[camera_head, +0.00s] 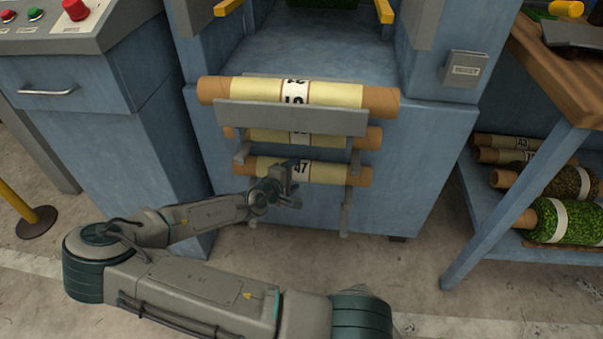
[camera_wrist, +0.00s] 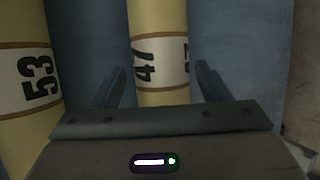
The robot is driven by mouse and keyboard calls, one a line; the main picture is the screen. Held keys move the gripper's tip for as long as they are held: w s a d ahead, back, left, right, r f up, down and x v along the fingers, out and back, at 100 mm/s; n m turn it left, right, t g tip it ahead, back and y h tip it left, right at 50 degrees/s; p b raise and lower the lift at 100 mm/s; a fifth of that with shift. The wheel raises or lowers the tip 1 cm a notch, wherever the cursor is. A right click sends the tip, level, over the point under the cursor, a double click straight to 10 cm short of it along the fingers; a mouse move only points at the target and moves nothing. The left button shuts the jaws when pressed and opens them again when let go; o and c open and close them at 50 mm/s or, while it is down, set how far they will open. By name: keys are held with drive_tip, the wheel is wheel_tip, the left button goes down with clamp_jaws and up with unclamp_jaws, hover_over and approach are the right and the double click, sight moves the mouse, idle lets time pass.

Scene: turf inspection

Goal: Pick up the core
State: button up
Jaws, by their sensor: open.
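Three cardboard cores with cream wraps and white number bands lie across a rack on the front of the blue machine. The lowest core (camera_head: 335,174) reads 47, and it also shows in the wrist view (camera_wrist: 160,22). My gripper (camera_head: 290,186) is in front of this lowest core near its label. In the wrist view my two fingers (camera_wrist: 160,75) are open, one on each side of core 47, with nothing shut between them. The core above it, labelled 53 (camera_wrist: 25,60), is at the left there. In the head view the middle core (camera_head: 340,138) is partly hidden by the grey rack plate.
The top core (camera_head: 220,91) lies behind the rack plate (camera_head: 290,118). A shelf unit (camera_head: 480,215) with more cores and turf rolls stands at the right. A control cabinet (camera_head: 95,100) and a yellow post (camera_head: 18,205) are at the left. Grey rack arms flank the cores.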

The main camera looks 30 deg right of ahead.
sight(296, 175)
drive_tip(key=shift+b+x, duration=0.45)
drive_tip(key=shift+x, duration=1.1)
drive_tip(key=c, duration=1)
drive_tip(key=shift+r, duration=0.1)
drive_tip(key=shift+c, duration=0.2)
